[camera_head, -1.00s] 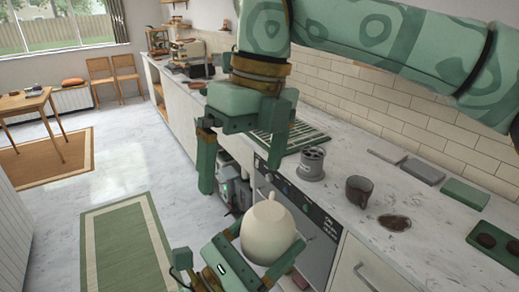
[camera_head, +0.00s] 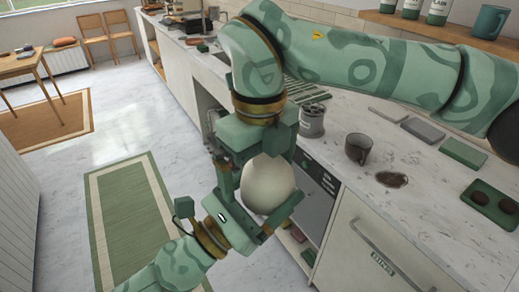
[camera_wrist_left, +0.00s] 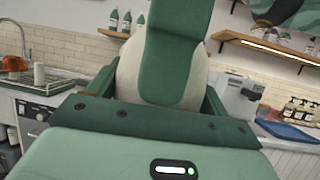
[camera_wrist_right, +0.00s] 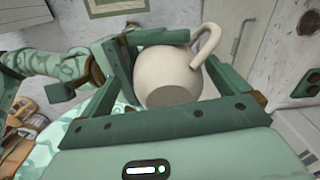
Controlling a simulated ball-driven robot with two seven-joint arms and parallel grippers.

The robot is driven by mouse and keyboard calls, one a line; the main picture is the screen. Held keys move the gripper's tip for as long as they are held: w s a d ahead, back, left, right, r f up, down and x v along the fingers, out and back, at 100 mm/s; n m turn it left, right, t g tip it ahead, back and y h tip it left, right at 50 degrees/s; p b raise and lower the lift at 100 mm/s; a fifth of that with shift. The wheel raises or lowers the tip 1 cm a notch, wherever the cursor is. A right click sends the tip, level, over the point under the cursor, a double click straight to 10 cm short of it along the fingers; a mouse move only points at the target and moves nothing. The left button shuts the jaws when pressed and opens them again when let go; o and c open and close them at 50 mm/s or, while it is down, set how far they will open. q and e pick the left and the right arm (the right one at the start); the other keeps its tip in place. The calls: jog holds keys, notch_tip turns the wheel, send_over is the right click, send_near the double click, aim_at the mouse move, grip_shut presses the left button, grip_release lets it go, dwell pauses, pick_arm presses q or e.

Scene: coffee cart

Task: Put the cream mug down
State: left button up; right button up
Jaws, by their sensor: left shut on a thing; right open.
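The cream mug (camera_head: 268,186) is held in the air in front of the counter. My left gripper (camera_head: 262,205), reaching in from the lower left, is shut on it. My right gripper (camera_head: 256,158) comes down from above with open jaws around the mug's upper part; I cannot tell whether it touches. In the right wrist view the mug (camera_wrist_right: 170,82) sits between the open fingers, its handle at upper right. In the left wrist view a green finger covers the middle of the mug (camera_wrist_left: 192,82). The mug's mouth is not visible.
The marble counter (camera_head: 345,188) holds a dark mug (camera_head: 358,148), a brown spill (camera_head: 392,179), a grey canister (camera_head: 312,120), several flat blocks (camera_head: 464,152) and a green tray (camera_head: 478,213) with dark pieces. Bare counter lies in front of the dark mug. A drawer front (camera_head: 360,262) is below.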

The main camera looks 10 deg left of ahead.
jog(key=shift+s, duration=0.1)
jog(key=c, duration=1.2)
pick_arm(q)
jog(key=o, duration=1.2)
pick_arm(e)
jog(key=shift+a, duration=0.1)
jog(key=shift+s, duration=0.1)
pick_arm(q)
jog(key=shift+s, duration=0.1)
